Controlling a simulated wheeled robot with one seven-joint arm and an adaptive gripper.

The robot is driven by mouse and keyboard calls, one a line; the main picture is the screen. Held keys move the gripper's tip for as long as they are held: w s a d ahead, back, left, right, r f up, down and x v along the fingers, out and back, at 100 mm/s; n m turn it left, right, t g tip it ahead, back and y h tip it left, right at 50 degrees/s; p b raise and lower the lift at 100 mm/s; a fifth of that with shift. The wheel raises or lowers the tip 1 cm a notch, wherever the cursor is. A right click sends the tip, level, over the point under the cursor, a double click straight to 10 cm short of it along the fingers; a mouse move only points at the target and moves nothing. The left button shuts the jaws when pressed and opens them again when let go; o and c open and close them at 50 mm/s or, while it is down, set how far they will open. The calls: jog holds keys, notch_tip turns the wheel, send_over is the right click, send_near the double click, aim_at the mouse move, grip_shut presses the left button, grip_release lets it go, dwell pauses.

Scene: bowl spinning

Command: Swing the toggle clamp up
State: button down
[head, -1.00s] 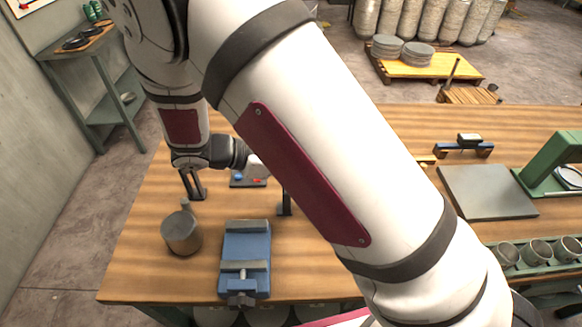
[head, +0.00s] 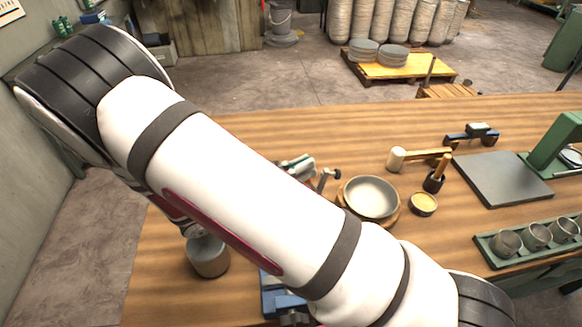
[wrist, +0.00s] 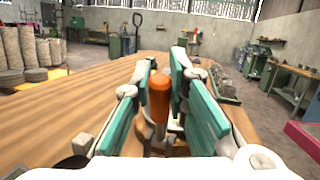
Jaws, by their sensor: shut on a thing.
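In the wrist view my gripper (wrist: 162,72) is closed around an upright orange handle (wrist: 160,98), which stands between its teal finger pads. I take this as the toggle clamp's handle. Metal parts below the handle are mostly hidden by the fingers. In the head view my arm crosses in front and covers most of the clamp area. A small pale part of my gripper (head: 298,166) shows just above the arm. A dark post with a knob (head: 326,178) stands beside it; I cannot tell whether it belongs to the clamp.
A metal bowl (head: 371,196) sits on a round wooden base right of the arm. A mallet (head: 420,155), a small pot (head: 423,204) and a green rack of cups (head: 520,240) lie further right. A grey cylinder (head: 208,256) and partly hidden blue vise (head: 275,300) are near the front left.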

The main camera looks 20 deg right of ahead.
jog(key=shift+a+f, duration=0.1)
dwell(0.4)
jog(key=c, duration=1.5)
grip_release()
jog(key=shift+c, duration=0.2)
jog(key=v, duration=0.7)
jog(key=shift+a, duration=0.3)
